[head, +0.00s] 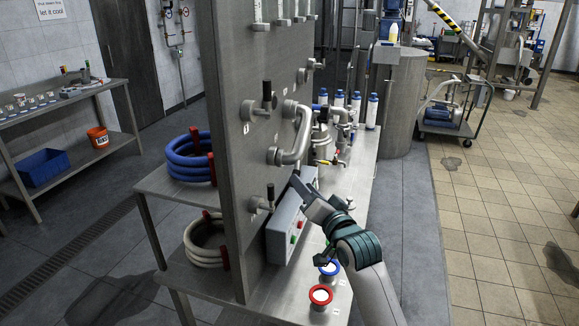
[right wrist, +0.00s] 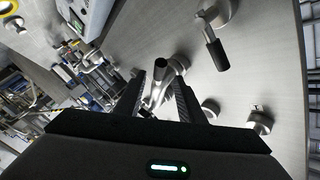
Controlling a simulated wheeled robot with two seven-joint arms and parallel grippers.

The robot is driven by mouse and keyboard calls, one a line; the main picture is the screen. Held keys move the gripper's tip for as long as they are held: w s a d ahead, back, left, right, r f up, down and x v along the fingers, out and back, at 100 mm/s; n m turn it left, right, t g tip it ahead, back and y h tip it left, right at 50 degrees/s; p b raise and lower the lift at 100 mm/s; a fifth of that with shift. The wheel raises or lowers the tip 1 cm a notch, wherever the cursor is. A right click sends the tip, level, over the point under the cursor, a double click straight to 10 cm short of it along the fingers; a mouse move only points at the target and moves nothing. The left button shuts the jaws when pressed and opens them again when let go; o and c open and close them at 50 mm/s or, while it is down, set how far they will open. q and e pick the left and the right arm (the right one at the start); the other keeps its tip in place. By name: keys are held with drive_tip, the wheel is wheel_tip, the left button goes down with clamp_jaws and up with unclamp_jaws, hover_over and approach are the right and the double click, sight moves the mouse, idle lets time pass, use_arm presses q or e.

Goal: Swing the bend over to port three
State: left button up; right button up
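A steel pipe bend (head: 303,135) is on the upright steel panel (head: 235,200), joining two ports on its right-hand face. My right gripper (head: 306,194) is below the bend, in front of a grey button box, apart from the bend. In the right wrist view its fingers (right wrist: 165,84) stand apart with nothing held. A steel pipe piece and a black handle (right wrist: 160,68) show beyond and between the fingers. Bare port stubs (right wrist: 259,123) show to their right. The port numbers are too small to read surely. My left gripper is not in view.
Valves with black handles (head: 267,96) stick out from the panel above and below the bend. The grey button box (head: 287,222) is close to my right gripper. Red (head: 320,295) and blue ringed fittings stand on the bench. White bottles with blue tops (head: 372,111) stand farther back.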

sight(299, 153)
drive_tip(key=p+x, duration=0.2)
drive_tip(key=x, duration=0.8)
drive_tip(key=shift+p, duration=0.4)
clamp_jaws()
